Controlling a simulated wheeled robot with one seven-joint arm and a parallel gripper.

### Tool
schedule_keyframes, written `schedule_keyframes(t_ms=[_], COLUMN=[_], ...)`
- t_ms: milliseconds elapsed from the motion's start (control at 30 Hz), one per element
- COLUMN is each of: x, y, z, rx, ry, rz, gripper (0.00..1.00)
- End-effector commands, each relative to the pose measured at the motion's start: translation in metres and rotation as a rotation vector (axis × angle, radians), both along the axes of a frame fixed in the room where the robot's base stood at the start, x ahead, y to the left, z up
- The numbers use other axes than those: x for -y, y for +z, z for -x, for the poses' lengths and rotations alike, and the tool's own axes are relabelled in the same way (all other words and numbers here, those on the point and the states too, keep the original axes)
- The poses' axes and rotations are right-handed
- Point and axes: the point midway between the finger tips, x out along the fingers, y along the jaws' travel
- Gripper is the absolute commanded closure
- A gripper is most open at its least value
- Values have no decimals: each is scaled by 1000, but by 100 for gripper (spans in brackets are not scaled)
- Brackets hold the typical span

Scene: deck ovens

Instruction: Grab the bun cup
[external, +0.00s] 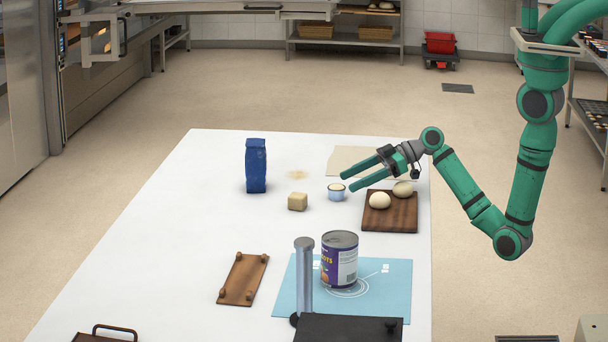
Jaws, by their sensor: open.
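The bun cup (336,194) looks like a small light-blue cup with a pale filling. It stands upright on the white table (190,220), left of a wooden board. My gripper (346,175) reaches in from the right with its two green fingers pointing left. It is open and nothing shows between the fingers. The fingertips appear close to the cup and just above it in the picture. I cannot tell the exact height or whether they touch it.
A wooden board (391,224) with two dough balls (380,201) lies right of the cup. A large can (340,260) stands on a blue mat (397,290) nearer the camera. The table's left side is clear.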

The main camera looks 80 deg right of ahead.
Motion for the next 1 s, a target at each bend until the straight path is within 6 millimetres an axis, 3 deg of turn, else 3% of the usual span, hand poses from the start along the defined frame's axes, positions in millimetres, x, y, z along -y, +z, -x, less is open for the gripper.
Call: schedule_keyframes(t_ms=[233, 500, 833, 1000], x=[-6, -17, -19, -19], y=[-7, -22, -24, -24], z=[-15, -45, -51, -51], rx=[-1, -1, 0, 0], ry=[1, 0, -2, -2], rz=[-1, -1, 0, 0], gripper=[37, 37, 37, 75])
